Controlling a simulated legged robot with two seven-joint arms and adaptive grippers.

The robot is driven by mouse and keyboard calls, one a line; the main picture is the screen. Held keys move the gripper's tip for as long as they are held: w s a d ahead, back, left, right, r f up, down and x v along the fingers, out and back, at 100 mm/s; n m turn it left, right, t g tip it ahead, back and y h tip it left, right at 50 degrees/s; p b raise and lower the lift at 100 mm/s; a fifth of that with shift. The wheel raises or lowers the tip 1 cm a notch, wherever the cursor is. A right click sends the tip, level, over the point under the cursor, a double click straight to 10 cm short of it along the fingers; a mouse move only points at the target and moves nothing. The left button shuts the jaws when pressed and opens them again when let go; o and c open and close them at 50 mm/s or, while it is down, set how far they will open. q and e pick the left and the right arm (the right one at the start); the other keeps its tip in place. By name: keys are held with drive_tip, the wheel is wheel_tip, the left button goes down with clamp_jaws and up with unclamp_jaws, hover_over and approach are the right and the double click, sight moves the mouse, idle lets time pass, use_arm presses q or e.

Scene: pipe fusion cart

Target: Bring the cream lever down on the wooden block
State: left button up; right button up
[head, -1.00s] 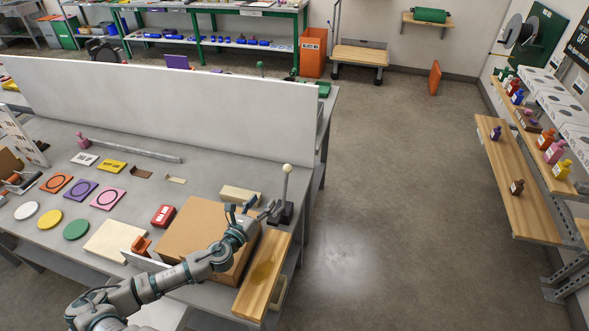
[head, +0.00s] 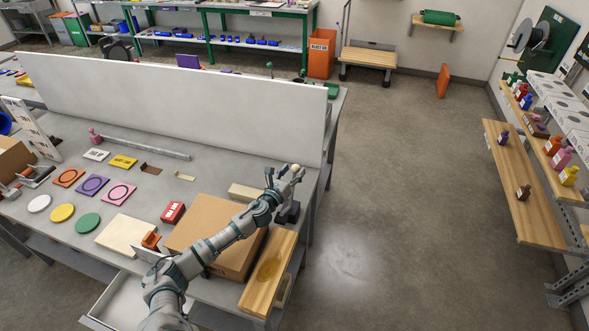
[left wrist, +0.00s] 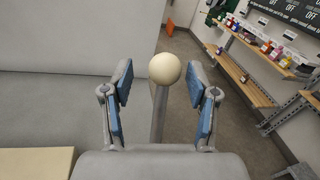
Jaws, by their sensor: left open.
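The cream ball knob of the lever (head: 295,168) tops a grey rod that stands upright from a dark base (head: 288,213) near the table's right edge. My left gripper (head: 284,173) is open at the knob. In the left wrist view the knob (left wrist: 164,69) and its rod sit between the two spread blue-padded fingers (left wrist: 163,92), with a gap on each side. A wooden block with a darker patch (head: 268,272) lies along the table's front right edge, on the near side of the lever base. My right gripper is not in view.
A cardboard box (head: 205,235) stands under my left arm. A pale block (head: 245,192) lies behind it, left of the lever base. A tall white panel (head: 180,105) crosses the table behind. Open floor (head: 390,200) lies to the right.

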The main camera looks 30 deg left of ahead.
use_arm(q)
drive_tip(key=shift+w+d, duration=0.1)
drive_tip(key=shift+w, duration=0.65)
drive_tip(key=shift+d, duration=0.1)
drive_tip(key=shift+r, duration=0.1)
clamp_jaws()
